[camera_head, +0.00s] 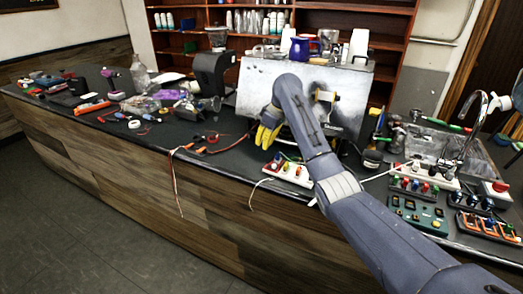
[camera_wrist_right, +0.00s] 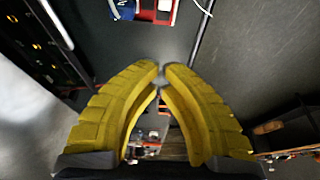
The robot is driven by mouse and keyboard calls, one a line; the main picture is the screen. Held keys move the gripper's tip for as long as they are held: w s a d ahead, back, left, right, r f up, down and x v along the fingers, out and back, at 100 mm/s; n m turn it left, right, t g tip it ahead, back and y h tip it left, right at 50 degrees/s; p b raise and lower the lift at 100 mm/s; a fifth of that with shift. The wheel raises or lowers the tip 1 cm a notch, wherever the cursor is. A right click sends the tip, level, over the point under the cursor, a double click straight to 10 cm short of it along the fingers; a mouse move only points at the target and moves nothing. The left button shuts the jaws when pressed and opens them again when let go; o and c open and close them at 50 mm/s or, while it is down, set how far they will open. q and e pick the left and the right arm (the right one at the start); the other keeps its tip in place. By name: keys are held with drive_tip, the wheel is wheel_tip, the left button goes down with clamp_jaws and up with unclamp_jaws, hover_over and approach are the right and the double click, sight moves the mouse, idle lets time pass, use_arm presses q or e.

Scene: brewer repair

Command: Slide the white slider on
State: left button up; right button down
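I cannot make out the white slider for certain in either view. The right gripper's yellow fingers point down above the counter, in front of the metal machine. In the right wrist view the same gripper (camera_wrist_right: 162,70) has its fingertips almost touching, with nothing seen between them. My right forearm hides part of the counter. My left gripper is not in view.
A large metal machine (camera_head: 255,85) stands behind the right gripper. Several control boxes, such as a green one (camera_head: 417,214), crowd the right of the counter (camera_head: 236,163). A red and white box (camera_wrist_right: 146,11) shows at the top of the wrist view. Tools clutter the left.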

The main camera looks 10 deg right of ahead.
drive_tip(key=shift+v, duration=0.95)
